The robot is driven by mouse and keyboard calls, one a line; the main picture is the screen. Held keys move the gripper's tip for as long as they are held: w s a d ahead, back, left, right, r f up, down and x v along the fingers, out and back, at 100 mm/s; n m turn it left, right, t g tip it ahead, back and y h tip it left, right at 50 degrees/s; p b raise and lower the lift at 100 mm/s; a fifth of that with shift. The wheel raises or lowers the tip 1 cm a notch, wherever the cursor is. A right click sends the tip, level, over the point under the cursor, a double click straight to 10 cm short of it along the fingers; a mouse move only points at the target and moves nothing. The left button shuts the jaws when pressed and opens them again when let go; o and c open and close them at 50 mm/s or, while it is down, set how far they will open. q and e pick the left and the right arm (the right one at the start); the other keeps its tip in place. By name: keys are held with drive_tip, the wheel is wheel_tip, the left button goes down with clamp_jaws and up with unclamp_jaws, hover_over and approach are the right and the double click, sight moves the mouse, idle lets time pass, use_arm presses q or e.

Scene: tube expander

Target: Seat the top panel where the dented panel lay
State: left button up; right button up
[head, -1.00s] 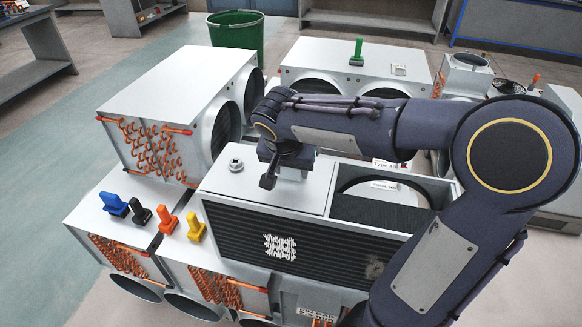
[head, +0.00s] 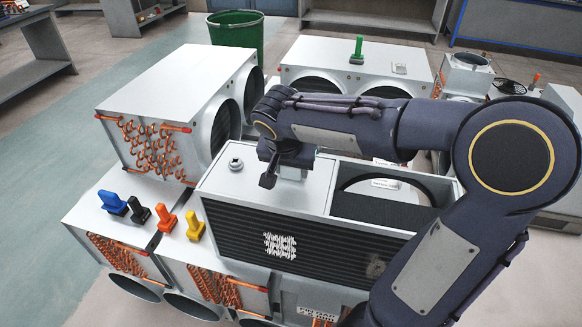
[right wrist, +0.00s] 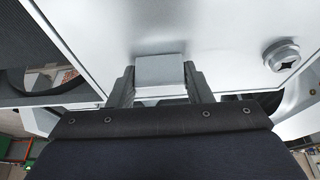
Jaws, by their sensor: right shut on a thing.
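The top panel (head: 300,200) is a flat light-grey plate over the left part of the housing with the dark grille (head: 340,250). It looks level with the housing top; I cannot tell if it is fully down. A round knob (head: 236,164) stands at its back left. My right gripper (head: 284,172) is over the panel, partly hidden by my arm. In the right wrist view, its fingers (right wrist: 160,84) are shut on the panel's grey block handle (right wrist: 160,67). No dented panel can be made out. My left gripper is out of view.
Right of the panel is an opening (head: 385,208) with a round rim inside. Blue (head: 114,203), black, orange and yellow (head: 195,224) upright pieces stand on the lower unit at left. A tall coil unit (head: 165,85) is behind left, a green bucket (head: 235,35) farther back.

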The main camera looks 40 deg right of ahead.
drive_tip(key=o, duration=1.4)
drive_tip(key=o, duration=0.4)
drive_tip(key=shift+o, duration=0.3)
drive_tip(key=shift+o, duration=0.8)
